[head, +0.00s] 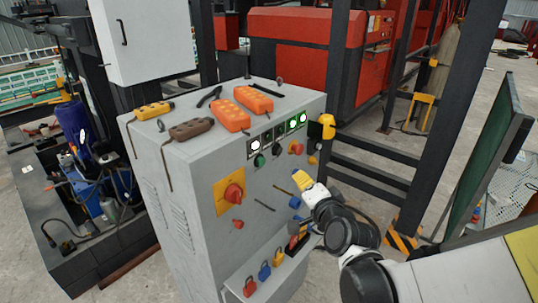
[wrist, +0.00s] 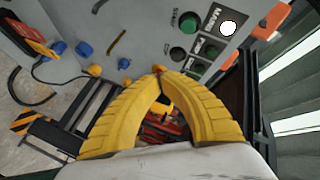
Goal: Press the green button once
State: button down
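The green button (head: 259,160) is on the front panel of the grey cabinet (head: 190,165), just below a lit white lamp (head: 255,144). In the wrist view the green button (wrist: 188,22) shows near the top, right of centre, beside the white lamp (wrist: 228,27). My gripper (head: 301,181) is in front of the panel, right of and lower than the green button, and apart from it. In the wrist view the yellow fingertips of my gripper (wrist: 158,71) meet, with nothing seen held between them. The button is not covered in either view.
A dark button (head: 277,149), lit green lamps (head: 292,124) and a red knob (head: 297,147) are close by on the panel. A red rotary switch (head: 234,192) is at left. Orange pendants (head: 230,115) lie on top. Dark steel posts (head: 335,70) stand behind.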

jog(key=shift+w+a, duration=0.1)
jog(key=shift+w, duration=0.05)
jog(key=w+a, duration=0.5)
jog(key=a, duration=0.1)
jog(key=shift+w+a, duration=0.15)
jog(key=shift+a, duration=0.25)
dwell(1.5)
jog(key=shift+w+a, duration=0.25)
jog(key=shift+a, duration=0.1)
jog(key=shift+w+a+b, duration=0.35)
jog(key=shift+w+a, duration=0.2)
jog(key=shift+a, duration=0.1)
dwell(1.0)
jog(key=shift+d, duration=0.1)
jog(key=shift+s+d, duration=0.8)
jog(key=shift+d, duration=0.1)
jog(key=shift+s+d, duration=0.8)
jog(key=shift+d, duration=0.2)
jog(key=shift+s+d, duration=0.75)
jog(key=shift+d, duration=0.25)
